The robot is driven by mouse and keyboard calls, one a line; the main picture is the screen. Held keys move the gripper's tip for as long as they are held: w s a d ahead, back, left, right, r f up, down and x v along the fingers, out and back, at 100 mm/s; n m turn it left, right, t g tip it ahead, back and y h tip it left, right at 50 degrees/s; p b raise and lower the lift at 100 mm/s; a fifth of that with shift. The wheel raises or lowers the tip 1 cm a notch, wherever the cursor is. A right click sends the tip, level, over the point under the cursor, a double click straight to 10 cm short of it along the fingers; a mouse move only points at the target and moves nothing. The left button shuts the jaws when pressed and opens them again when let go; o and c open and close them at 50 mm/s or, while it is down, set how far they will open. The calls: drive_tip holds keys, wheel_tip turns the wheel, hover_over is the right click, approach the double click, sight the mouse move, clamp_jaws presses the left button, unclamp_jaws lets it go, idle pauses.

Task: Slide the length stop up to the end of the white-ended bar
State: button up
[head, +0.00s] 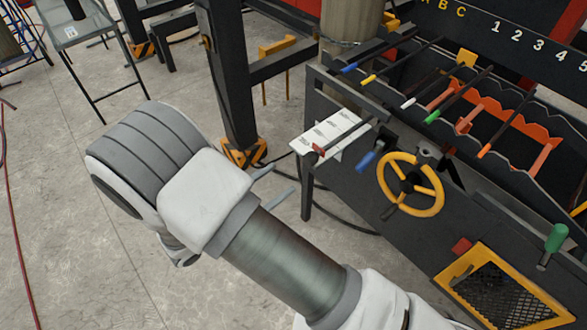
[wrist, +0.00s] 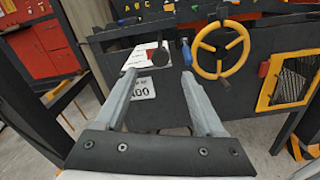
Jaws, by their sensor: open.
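The white-ended bar (head: 408,103) lies in the rack among bars with blue, yellow, green and orange ends; its white end points left toward the front of the bench. I cannot tell for certain which part is the length stop; a small red-tipped piece (head: 318,150) sits at the near end of a dark rail beside the white sheet, apart from the white end. In the wrist view a red piece (wrist: 150,53) and a dark round knob (wrist: 161,57) show beyond my fingers. My gripper (wrist: 159,74) is open and empty; its fingertips also show in the head view (head: 276,182), short of the bench.
A yellow handwheel (head: 411,184) and a blue handle (head: 367,160) stick out from the bench front. A green handle (head: 556,238) and a yellow-framed mesh panel (head: 505,290) are at lower right. A dark post (head: 228,70) stands left of the bench. Floor at left is mostly clear.

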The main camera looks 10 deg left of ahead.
drive_tip(key=v, duration=0.9)
drive_tip(key=shift+s, duration=0.1)
drive_tip(key=w+d+r+m+g+y+p, duration=0.1)
drive_tip(key=w+d+r+m+g, duration=0.2)
drive_tip(key=d+r+m+g, duration=0.5)
drive_tip(key=w+d+r+m+g, duration=0.2)
drive_tip(key=d+r+m+g, duration=0.25)
drive_tip(key=d, duration=0.55)
drive_tip(key=s+d+r+m+t+y+p, duration=0.1)
drive_tip(key=s+d+r+m+t+y, duration=0.1)
drive_tip(key=d+r+m+y, duration=0.3)
drive_tip(key=s+d+r+m+t+y, duration=0.2)
drive_tip(key=s+d+r+m+y, duration=0.3)
drive_tip(key=d+r+m, duration=0.3)
drive_tip(key=shift+d+p, duration=0.4)
drive_tip(key=shift+d, duration=0.15)
drive_tip(key=shift+s+d, duration=0.1)
drive_tip(key=shift+d, duration=0.05)
